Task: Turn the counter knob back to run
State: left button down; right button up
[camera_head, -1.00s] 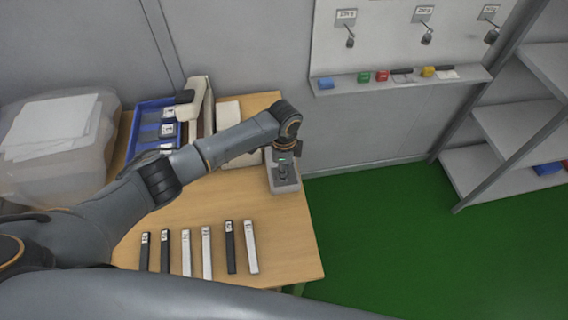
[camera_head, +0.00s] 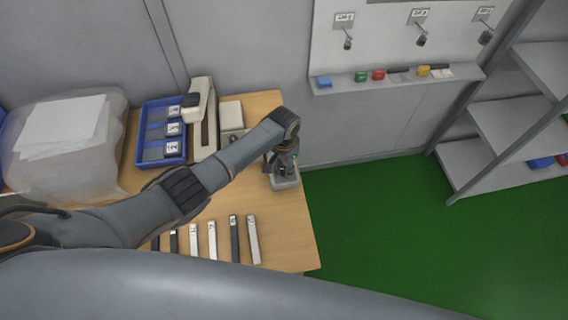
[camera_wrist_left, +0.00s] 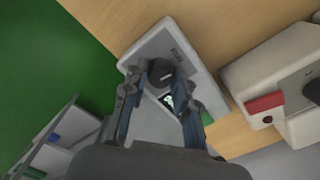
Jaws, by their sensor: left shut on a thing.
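The counter is a light grey box (camera_head: 286,184) at the right edge of the wooden table, mostly covered by my left gripper (camera_head: 283,168) in the head view. A small lit display (camera_wrist_left: 167,100) shows between the fingers. My right gripper is not in view.
A blue tray (camera_head: 146,132) with dark labelled blocks, a beige-and-white device (camera_head: 205,105) and a small pale box (camera_head: 231,115) stand left of the counter. Several black and white strips (camera_head: 253,238) lie at the table's front. Green floor is clear at right.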

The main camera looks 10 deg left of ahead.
aim_at(284, 169)
pick_arm(q)
jog(key=shift+n+p, duration=0.4)
jog(key=shift+n, duration=0.6)
jog(key=c, duration=1)
grip_release()
jog(key=shift+c, duration=0.2)
jog(key=shift+r, duration=0.1)
notch_tip(284, 169, up, 12)
